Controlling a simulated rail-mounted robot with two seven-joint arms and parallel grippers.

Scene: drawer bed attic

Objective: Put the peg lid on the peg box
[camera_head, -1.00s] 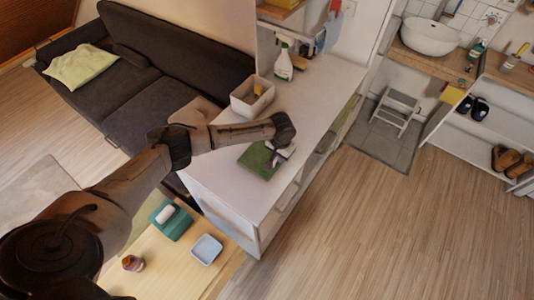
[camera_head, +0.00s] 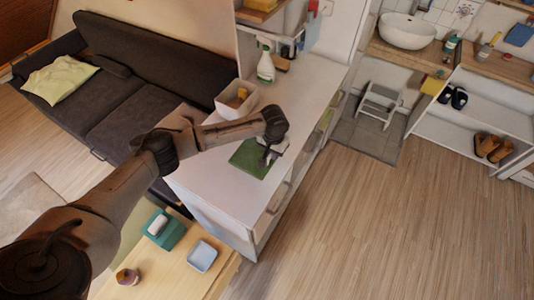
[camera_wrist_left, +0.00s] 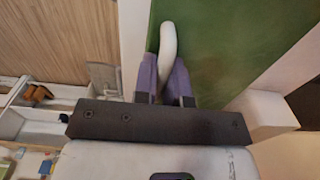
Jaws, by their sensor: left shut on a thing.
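A flat green panel (camera_head: 249,159), which looks like the peg lid, is at the white counter top in the head view. I cannot tell whether it touches the counter. My left gripper (camera_head: 269,156) is over its right part, pointing down. In the left wrist view, the purple fingers of the left gripper (camera_wrist_left: 165,65) are shut on a curved white handle (camera_wrist_left: 168,42) on the green panel (camera_wrist_left: 225,40). An open white bin (camera_head: 226,107) with a yellow thing inside, apparently the peg box, stands behind the panel on the counter. My right gripper is not in view.
A spray bottle (camera_head: 266,68) stands behind the bin. The counter's front part (camera_head: 220,198) is clear.

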